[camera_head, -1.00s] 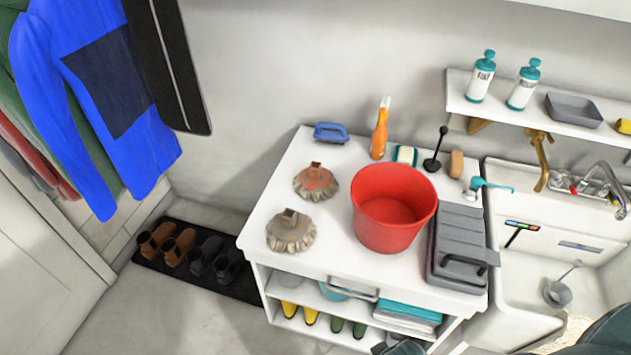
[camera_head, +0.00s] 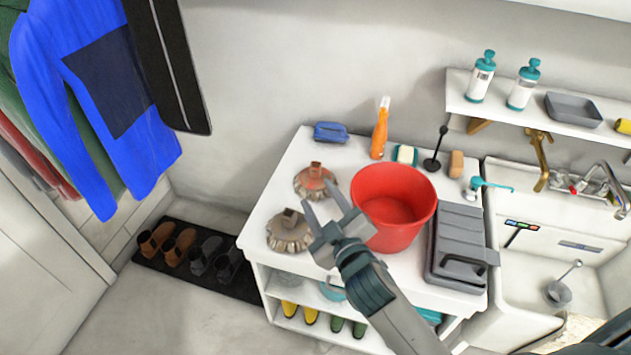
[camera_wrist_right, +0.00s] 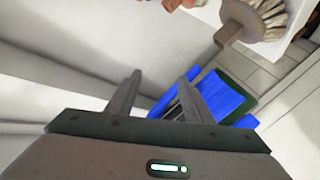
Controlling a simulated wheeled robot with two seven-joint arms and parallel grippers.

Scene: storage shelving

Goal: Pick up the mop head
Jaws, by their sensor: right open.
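Two round mop heads lie on the white cabinet top in the head view. One (camera_head: 313,182) has strands around an orange-red socket. The nearer one (camera_head: 287,232) is grey-brown with a brown socket. My right gripper (camera_head: 317,191) is open and empty, its fingers pointing up and left beside the mop heads, in front of the red bucket. In the right wrist view a mop head with a brown socket (camera_wrist_right: 258,18) is at the top right, apart from the open fingers. My left gripper is not in view.
The red bucket (camera_head: 408,182) stands right of the mop heads, beside a grey toolbox (camera_head: 460,240). Shoes lie on a dark mat (camera_head: 240,287) on the floor left of the cabinet.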

